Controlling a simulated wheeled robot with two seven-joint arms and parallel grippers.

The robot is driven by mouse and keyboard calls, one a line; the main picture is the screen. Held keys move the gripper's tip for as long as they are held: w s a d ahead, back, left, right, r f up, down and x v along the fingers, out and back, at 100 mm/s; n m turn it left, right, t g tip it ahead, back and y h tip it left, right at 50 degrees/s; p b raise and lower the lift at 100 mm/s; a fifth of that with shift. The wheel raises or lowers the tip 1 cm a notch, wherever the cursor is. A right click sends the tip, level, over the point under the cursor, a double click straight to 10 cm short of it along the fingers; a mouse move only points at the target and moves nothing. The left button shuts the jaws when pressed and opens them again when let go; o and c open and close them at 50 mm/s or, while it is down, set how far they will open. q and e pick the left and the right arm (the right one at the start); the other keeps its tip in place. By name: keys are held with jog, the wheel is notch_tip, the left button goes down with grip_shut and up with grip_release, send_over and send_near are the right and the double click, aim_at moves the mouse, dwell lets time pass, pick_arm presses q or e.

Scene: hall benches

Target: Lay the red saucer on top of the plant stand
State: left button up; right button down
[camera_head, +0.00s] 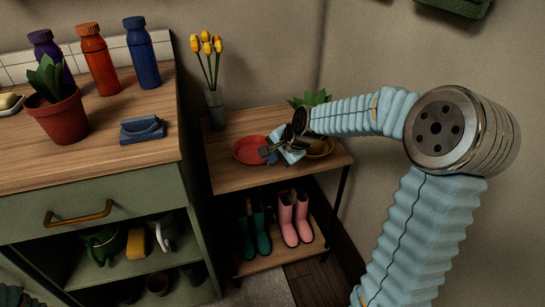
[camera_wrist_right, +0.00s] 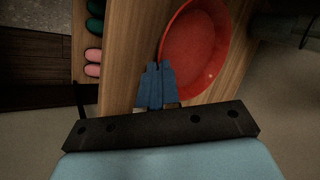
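The red saucer (camera_head: 250,150) is at the wooden top of the plant stand (camera_head: 232,180), left of its middle. I cannot tell whether it rests on the wood or is just above it. My right gripper (camera_head: 270,152) is at the saucer's right edge. In the right wrist view the gripper's blue fingers (camera_wrist_right: 155,72) are close together with the rim of the red saucer (camera_wrist_right: 196,50) between their tips. A small dark part at the bottom left corner of the head view seems to be my left arm; its fingers cannot be made out.
A glass vase (camera_head: 215,106) with yellow flowers stands at the stand's back left. Green boots (camera_head: 254,230) and pink boots (camera_head: 295,220) fill the lower shelf. A green cabinet (camera_head: 90,190) stands left.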

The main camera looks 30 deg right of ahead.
jog(key=c, duration=1.8)
grip_release()
jog(key=shift+f, duration=0.15)
jog(key=shift+o, duration=0.7)
jog(key=shift+s+d+r, duration=0.1)
jog(key=shift+s+r, duration=0.1)
jog(key=shift+r, duration=0.3)
jog(key=v, duration=1.1)
jog(key=shift+r, duration=0.15)
